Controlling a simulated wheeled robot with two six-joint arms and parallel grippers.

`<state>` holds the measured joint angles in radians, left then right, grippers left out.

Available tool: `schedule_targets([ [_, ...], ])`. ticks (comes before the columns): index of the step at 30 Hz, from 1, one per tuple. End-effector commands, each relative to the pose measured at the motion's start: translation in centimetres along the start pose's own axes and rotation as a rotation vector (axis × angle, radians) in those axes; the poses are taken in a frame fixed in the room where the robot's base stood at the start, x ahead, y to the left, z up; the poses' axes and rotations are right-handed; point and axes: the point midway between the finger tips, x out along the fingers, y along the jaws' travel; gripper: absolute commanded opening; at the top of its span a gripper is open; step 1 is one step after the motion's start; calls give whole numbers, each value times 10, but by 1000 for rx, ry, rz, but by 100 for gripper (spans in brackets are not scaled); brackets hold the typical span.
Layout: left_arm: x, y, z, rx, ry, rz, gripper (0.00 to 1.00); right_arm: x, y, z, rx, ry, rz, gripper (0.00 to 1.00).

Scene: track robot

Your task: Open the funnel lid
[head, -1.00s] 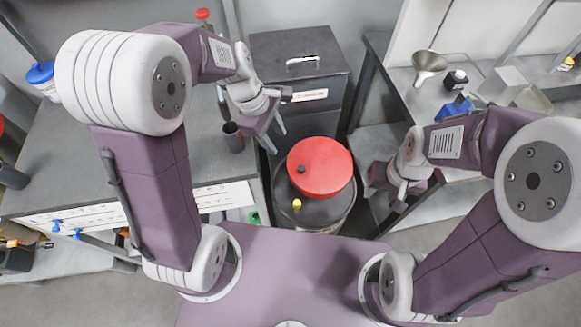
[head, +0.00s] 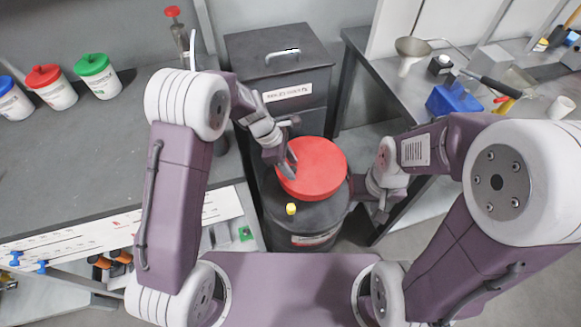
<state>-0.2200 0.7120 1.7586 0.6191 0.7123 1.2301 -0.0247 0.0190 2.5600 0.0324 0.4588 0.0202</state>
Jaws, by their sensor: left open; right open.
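A round red lid (head: 318,168) lies flat and closed on top of a dark drum-like funnel container (head: 322,215) in the middle of the head view. My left gripper (head: 287,168) is open at the left part of the lid. Its fingers hide the lid's small dark knob, and I cannot tell whether they touch it. My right gripper (head: 380,212) is open and empty, to the right of the drum and apart from the lid.
A yellow cap (head: 291,208) sits at the drum's front left. A dark labelled cabinet (head: 283,65) stands behind it. Lidded jars (head: 97,75) stand on the left bench. A metal funnel (head: 412,50) and blue object (head: 450,101) stand on the right bench.

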Motion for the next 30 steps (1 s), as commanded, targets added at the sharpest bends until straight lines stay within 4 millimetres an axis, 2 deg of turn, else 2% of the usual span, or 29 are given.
schedule_targets([
  [8, 3, 0, 0, 1, 0, 0, 45, 0, 0, 0, 0, 0, 0, 45],
  [13, 3, 0, 0, 1, 0, 0, 0, 0, 0, 0, 0, 0, 0, 45],
  [30, 3, 0, 0, 1, 1, 1, 0, 0, 0, 0, 0, 0, 0, 45],
])
